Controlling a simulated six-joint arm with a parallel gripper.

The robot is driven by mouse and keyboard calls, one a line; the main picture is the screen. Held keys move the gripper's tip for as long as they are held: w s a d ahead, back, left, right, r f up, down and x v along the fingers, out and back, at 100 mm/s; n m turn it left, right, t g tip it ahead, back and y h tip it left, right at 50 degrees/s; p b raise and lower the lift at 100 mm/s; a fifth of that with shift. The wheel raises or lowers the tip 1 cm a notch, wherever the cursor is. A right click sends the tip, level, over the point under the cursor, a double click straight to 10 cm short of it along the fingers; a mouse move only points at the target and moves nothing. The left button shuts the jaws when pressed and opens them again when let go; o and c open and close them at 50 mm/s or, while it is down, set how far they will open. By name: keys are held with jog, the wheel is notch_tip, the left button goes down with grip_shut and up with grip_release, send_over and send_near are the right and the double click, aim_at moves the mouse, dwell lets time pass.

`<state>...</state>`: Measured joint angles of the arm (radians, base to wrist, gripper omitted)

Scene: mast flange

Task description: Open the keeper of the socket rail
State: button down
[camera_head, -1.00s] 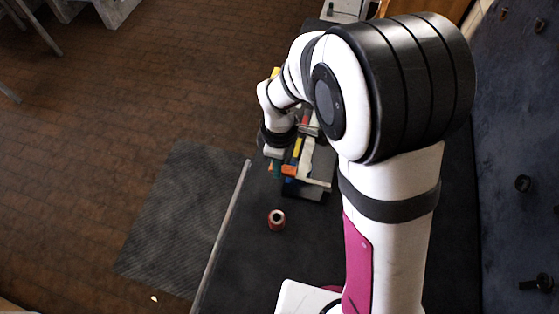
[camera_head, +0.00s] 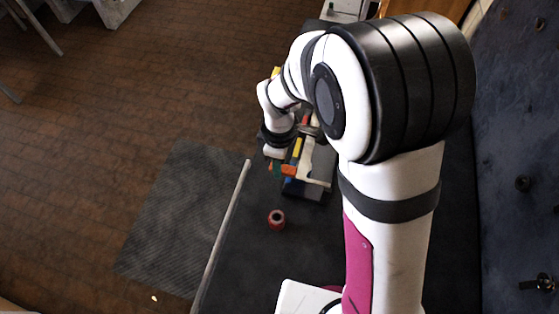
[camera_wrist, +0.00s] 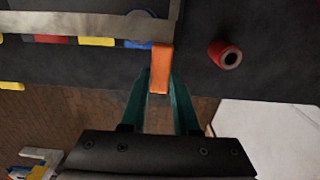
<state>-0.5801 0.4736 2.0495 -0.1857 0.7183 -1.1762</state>
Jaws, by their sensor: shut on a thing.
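The keeper is an orange bar (camera_wrist: 161,68) at the edge of the socket rail in the wrist view. My gripper (camera_wrist: 158,92) has its teal fingers closed on either side of the keeper's near end. The socket rail (camera_wrist: 85,22) runs along the top left as a pale grey strip, with red, yellow and blue pieces beside it. In the head view the orange keeper (camera_head: 289,170) shows at the near end of the rail, with my gripper (camera_head: 276,167) at its left. My arm hides much of the rail there.
A red hollow cylinder (camera_head: 276,219) stands on the dark bench, apart from the rail; it also shows in the wrist view (camera_wrist: 225,54). A pale bar (camera_head: 222,235) edges the bench at left. The bench around the cylinder is clear.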

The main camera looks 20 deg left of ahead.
jog(key=shift+r, duration=0.1)
jog(key=shift+d+r+y, duration=0.35)
jog(key=shift+r+y, duration=0.4)
jog(key=shift+y, duration=0.15)
jog(key=d+r+y, duration=0.1)
jog(key=r+y, duration=0.1)
jog(key=d+r+y, duration=0.2)
jog(key=y, duration=0.1)
jog(key=shift+d+r, duration=0.15)
jog(key=shift+d+r+y, duration=0.5)
jog(key=shift+d+y, duration=0.3)
jog(key=shift+y, duration=0.1)
jog(key=shift+d+r+y, duration=0.5)
jog(key=shift+d+y, duration=0.25)
jog(key=shift+y, duration=0.15)
jog(key=c, duration=0.6)
grip_release()
jog(key=shift+c, duration=0.2)
